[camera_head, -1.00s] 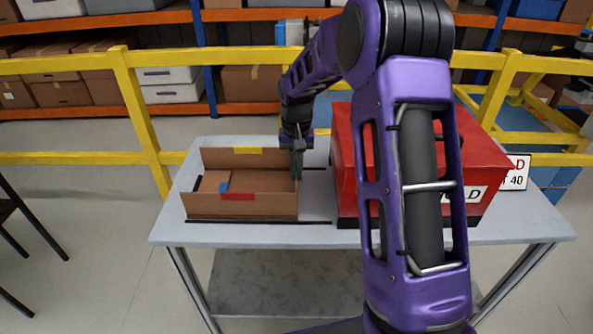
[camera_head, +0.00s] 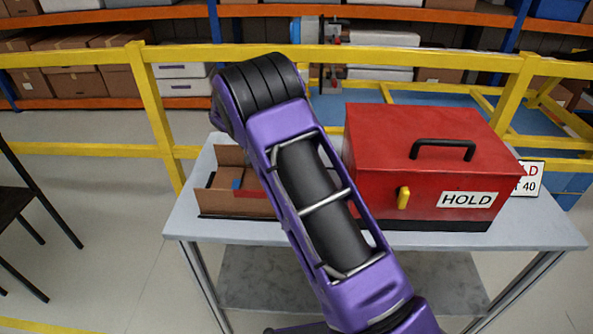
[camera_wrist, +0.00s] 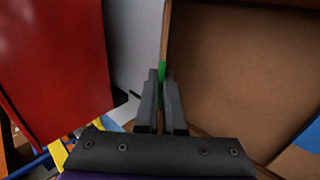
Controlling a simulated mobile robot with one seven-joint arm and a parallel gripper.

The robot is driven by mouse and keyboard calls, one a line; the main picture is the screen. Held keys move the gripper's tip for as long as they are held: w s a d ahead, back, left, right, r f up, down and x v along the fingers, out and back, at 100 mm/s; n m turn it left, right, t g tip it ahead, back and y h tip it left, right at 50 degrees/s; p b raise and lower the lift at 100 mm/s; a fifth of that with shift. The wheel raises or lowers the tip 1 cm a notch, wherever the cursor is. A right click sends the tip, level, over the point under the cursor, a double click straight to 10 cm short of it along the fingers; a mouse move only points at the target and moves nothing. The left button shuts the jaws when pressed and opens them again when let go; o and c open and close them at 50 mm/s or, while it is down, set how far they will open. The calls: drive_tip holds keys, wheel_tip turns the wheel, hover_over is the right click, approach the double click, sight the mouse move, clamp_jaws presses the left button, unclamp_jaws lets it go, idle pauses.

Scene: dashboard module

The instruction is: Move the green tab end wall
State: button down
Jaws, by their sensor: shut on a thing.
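In the wrist view my gripper (camera_wrist: 160,82) is shut on the green tab (camera_wrist: 162,70) of a brown cardboard end wall (camera_wrist: 166,35). I see this wall as a thin strip, edge-on, beside the open brown carton (camera_wrist: 240,70). In the head view the left part of the carton (camera_head: 236,156) shows on the table. My purple arm hides the carton's right end, the green tab and my gripper there. A blue tab (camera_wrist: 309,138) shows at the right of the wrist view.
A red case (camera_head: 425,145) with a black handle and a HOLD label stands right of the carton; it is at the left in the wrist view (camera_wrist: 50,60). Both stand on a grey table (camera_head: 185,215). A yellow rail (camera_head: 100,152) runs behind.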

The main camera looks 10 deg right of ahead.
drive_tip(key=shift+w+a+f+g+h+b, duration=0.1)
drive_tip(key=shift+a+f+g+h+b, duration=0.25)
drive_tip(key=shift+h, duration=0.45)
drive_tip(key=shift+w+a+f+g+h+b, duration=0.15)
drive_tip(key=shift+a+f+h, duration=0.3)
drive_tip(key=shift+h, duration=0.35)
drive_tip(key=shift+s, duration=0.1)
drive_tip(key=c, duration=1)
unclamp_jaws()
drive_tip(key=shift+r, duration=0.1)
